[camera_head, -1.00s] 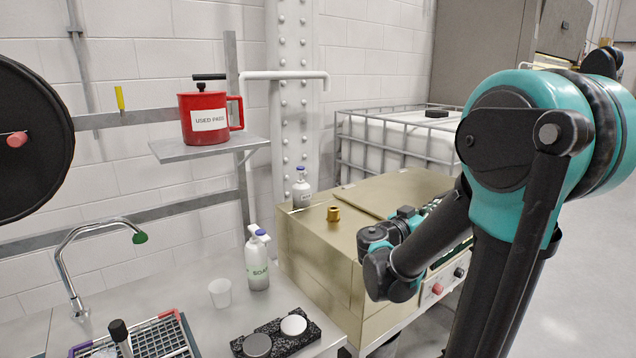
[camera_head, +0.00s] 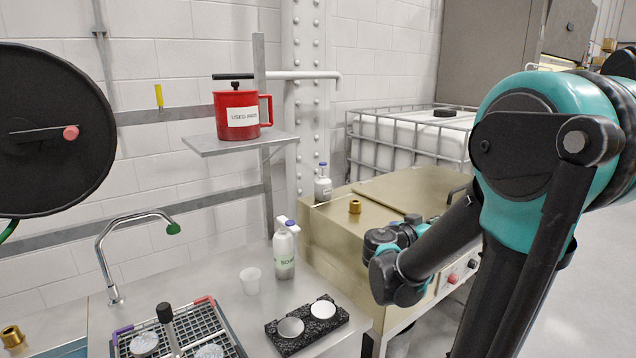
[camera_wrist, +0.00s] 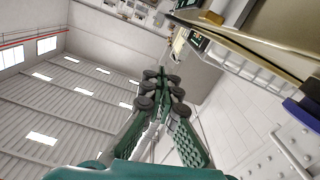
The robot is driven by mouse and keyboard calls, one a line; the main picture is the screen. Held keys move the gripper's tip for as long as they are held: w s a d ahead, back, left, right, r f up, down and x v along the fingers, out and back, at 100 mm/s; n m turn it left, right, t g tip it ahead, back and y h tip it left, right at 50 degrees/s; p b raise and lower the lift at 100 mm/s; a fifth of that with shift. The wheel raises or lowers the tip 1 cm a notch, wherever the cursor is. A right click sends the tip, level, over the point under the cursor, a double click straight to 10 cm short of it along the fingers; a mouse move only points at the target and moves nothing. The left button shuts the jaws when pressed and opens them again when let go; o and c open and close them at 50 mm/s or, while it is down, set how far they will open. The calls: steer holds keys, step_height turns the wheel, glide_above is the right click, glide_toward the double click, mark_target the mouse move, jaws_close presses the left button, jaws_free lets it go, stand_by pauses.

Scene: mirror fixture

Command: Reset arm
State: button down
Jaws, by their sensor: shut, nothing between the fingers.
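My arm, teal and black, fills the right of the head view and is folded, with its dark wrist joint (camera_head: 396,262) in front of the gold-coloured metal cabinet (camera_head: 385,270). My gripper's fingers are not clear in the head view, as my wrist links cover them. In the wrist view my gripper (camera_wrist: 162,75) shows green fingers with dark round joints, closed together and empty. It points into open air, with the ceiling at left and the white block wall at lower right.
A brass fitting (camera_head: 355,206) and a small bottle (camera_head: 323,186) stand on the cabinet. A soap bottle (camera_head: 284,252), white cup (camera_head: 250,280) and black block with two discs (camera_head: 272,330) are on the counter. A caged white tank (camera_head: 400,140) stands behind. Floor is clear at far right.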

steer(key=s+a+f+n+g+y, duration=0.3)
steer(key=s+f+y, duration=0.25)
steer(key=f, duration=0.45)
steer(key=s+a+f+n+g+y, duration=0.2)
steer(key=s+a+f+n+y, duration=0.15)
steer(key=s+f, duration=0.5)
steer(key=s+a+f+n+g+y, duration=0.1)
steer(key=s+a+f+n+y, duration=0.1)
steer(key=a, duration=0.5)
step_height(320, 180, down, 3)
steer(key=s+y, duration=0.1)
steer(key=y, duration=0.2)
steer(key=shift+a+r+y, duration=0.15)
steer(key=shift+a+y, duration=0.15)
steer(key=shift+a, duration=0.1)
